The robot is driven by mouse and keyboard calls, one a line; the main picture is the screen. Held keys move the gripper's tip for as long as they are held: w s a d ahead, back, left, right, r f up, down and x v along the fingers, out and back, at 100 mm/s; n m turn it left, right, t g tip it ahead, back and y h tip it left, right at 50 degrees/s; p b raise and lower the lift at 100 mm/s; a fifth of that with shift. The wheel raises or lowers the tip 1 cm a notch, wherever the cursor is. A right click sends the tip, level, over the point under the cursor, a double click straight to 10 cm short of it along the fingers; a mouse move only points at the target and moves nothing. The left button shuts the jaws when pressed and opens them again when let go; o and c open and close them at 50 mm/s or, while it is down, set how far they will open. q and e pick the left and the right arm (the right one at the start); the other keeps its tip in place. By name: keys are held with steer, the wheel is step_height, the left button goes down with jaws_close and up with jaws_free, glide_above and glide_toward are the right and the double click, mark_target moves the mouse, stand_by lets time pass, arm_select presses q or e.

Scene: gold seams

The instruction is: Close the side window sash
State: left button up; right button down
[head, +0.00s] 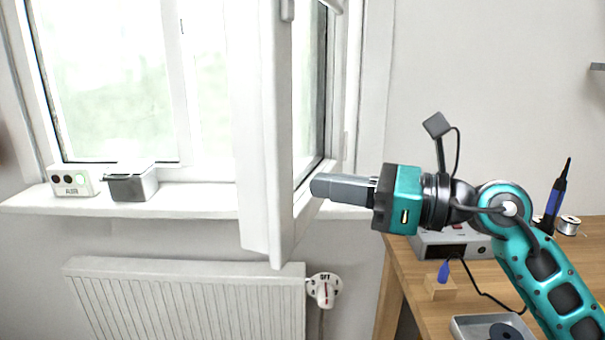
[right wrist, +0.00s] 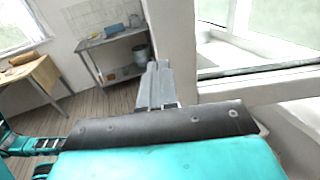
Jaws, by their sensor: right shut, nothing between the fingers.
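The white side window sash (head: 262,140) stands open, swung into the room and seen nearly edge-on in the head view. Its white frame also shows in the right wrist view (right wrist: 178,60), with glass to the right. My right gripper (head: 314,186) is shut and empty. Its fingertips point left, close to the right side of the sash near its lower part; I cannot tell whether they touch it. The shut fingers show in the right wrist view (right wrist: 158,66), beside the sash frame. My left gripper is not in view.
The windowsill (head: 200,202) carries a small light box (head: 73,182) and a grey-white container (head: 133,184) at left. A radiator (head: 185,290) with a valve (head: 324,289) is below. A wooden bench (head: 400,262) with a soldering station (head: 452,243) stands at right.

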mark_target(280, 179)
steer(key=shift+x, duration=2.2)
